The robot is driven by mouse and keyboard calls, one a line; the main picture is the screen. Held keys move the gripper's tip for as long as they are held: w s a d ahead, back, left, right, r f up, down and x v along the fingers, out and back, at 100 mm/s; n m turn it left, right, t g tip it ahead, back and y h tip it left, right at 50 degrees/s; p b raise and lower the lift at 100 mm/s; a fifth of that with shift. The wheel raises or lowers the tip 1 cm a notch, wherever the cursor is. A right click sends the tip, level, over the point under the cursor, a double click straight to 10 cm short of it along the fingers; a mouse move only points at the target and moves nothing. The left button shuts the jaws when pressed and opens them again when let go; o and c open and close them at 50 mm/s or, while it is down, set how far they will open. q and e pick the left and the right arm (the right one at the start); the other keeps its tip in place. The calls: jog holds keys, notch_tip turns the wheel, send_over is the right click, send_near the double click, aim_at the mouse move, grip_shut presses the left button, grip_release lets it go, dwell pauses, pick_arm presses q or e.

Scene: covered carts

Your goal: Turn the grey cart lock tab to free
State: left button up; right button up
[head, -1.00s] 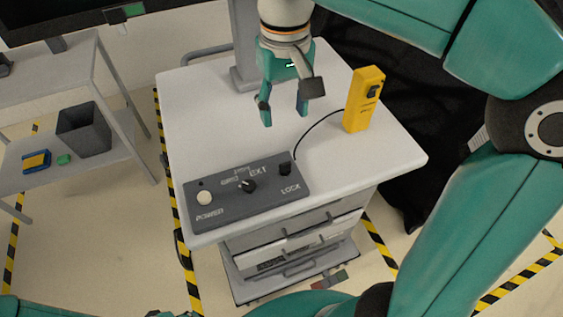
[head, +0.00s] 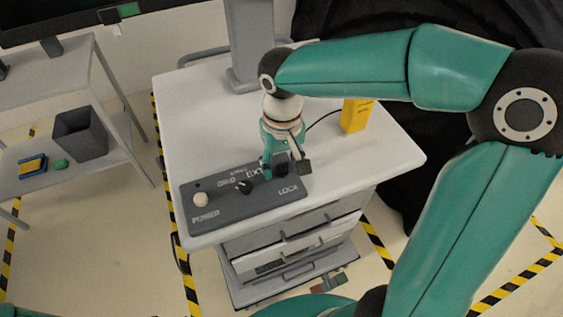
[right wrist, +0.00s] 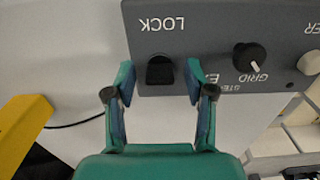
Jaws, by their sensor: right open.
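The grey cart (head: 200,110) has a dark grey control panel (head: 225,205) on its white top. A black lock tab (right wrist: 160,70) sits by the word LOCK at the panel's end in the right wrist view. In the head view my gripper partly hides it. My right gripper (head: 285,169) is open over that end of the panel. In the right wrist view its two fingertips (right wrist: 160,76) lie either side of the tab, with a gap on each side. I cannot tell how far they are above the panel. My left gripper is not in view.
A black selector knob (head: 244,187) and a white POWER button (head: 201,200) are on the same panel. A grey column (head: 249,45) rises at the back. The left of the cart top is clear.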

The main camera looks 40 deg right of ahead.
jog(key=shift+c, duration=0.2)
grip_shut()
jog(key=shift+n, duration=0.4)
jog(key=n, duration=0.8)
jog(key=shift+p, duration=0.35)
jog(key=n, duration=0.4)
jog(key=shift+n+p, duration=0.3)
jog(key=n, duration=0.4)
jog(key=shift+n+p, duration=0.3)
jog(key=shift+p, duration=0.05)
